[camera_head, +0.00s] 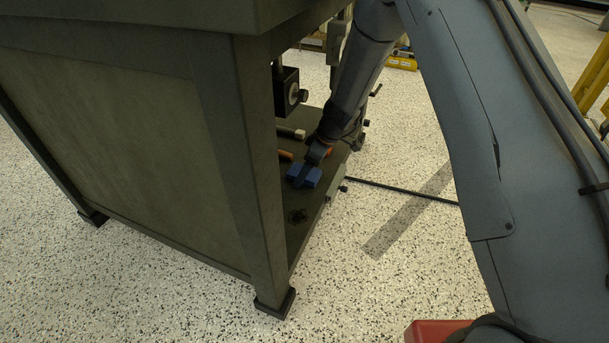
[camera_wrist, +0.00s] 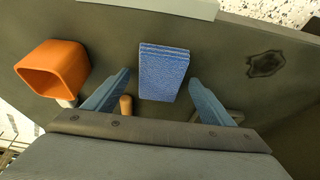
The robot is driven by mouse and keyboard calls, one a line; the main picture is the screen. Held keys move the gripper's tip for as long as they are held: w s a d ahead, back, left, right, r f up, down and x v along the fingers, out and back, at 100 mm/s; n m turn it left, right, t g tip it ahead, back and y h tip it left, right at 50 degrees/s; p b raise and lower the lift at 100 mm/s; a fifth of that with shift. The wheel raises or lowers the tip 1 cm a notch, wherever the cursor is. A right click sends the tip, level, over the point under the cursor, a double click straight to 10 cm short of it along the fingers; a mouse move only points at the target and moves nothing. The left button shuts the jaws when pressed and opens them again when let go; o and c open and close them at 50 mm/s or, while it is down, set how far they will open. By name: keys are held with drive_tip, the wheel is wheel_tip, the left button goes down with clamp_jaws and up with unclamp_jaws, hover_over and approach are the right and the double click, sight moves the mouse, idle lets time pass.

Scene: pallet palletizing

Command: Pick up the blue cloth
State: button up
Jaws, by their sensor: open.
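The blue cloth (camera_wrist: 163,74) is a folded, textured blue block lying on the dark lower shelf (camera_wrist: 225,45) of a workbench. In the wrist view it sits between and just beyond the two blue-grey fingers of my gripper (camera_wrist: 157,97), which is open with a gap on each side. In the head view the cloth (camera_head: 303,176) lies near the shelf's edge, and my gripper (camera_head: 306,166) is right over it, partly hiding it. I cannot tell whether the fingers touch it.
An orange open container (camera_wrist: 53,70) stands left of the cloth in the wrist view. A wooden handle (camera_wrist: 126,105) lies close to the left finger. A dark star-shaped item (camera_wrist: 265,64) lies to the right. The workbench leg (camera_head: 247,170) and top frame the shelf.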

drive_tip(key=shift+f, duration=0.15)
drive_tip(key=c, duration=1.2)
drive_tip(key=shift+o, duration=0.2)
drive_tip(key=shift+r+p, duration=0.4)
drive_tip(key=shift+r, duration=0.25)
wheel_tip(320, 180, up, 3)
drive_tip(key=shift+r+p, duration=0.1)
drive_tip(key=shift+p, duration=1)
drive_tip(key=s+d+p, duration=0.2)
drive_tip(key=s+d, duration=0.1)
drive_tip(key=d, duration=0.5)
drive_tip(key=s+d+p, duration=0.2)
drive_tip(key=s+d, duration=0.1)
drive_tip(key=d, duration=0.6)
drive_tip(key=shift+f, duration=0.35)
drive_tip(key=shift+s, duration=0.1)
